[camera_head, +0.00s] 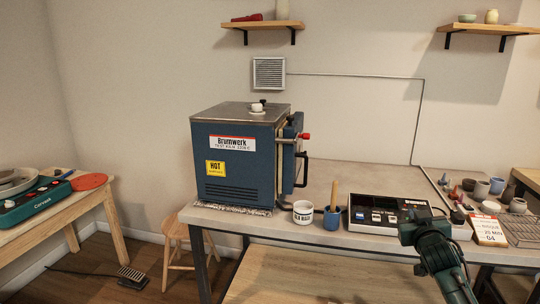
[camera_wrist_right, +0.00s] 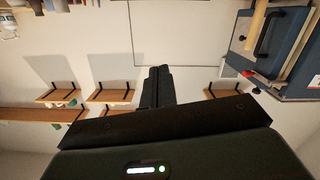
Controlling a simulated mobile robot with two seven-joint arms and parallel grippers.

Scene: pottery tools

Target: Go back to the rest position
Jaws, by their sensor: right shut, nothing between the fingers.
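My right gripper (camera_head: 408,228) is in the lower right of the head view, in front of the front edge of the workbench (camera_head: 345,180), overlapping the control box from this angle. In the right wrist view its dark fingers (camera_wrist_right: 158,72) are together, with nothing between them. That view looks out at the wall and its shelves, and the picture is turned over. My left gripper is in neither view.
A blue kiln (camera_head: 235,165) stands on the bench's left part. A white mug (camera_head: 303,212), a blue cup (camera_head: 334,217) and a control box (camera_head: 385,212) line the front edge. Several small pots crowd the right. A stool (camera_head: 175,230) stands below, left.

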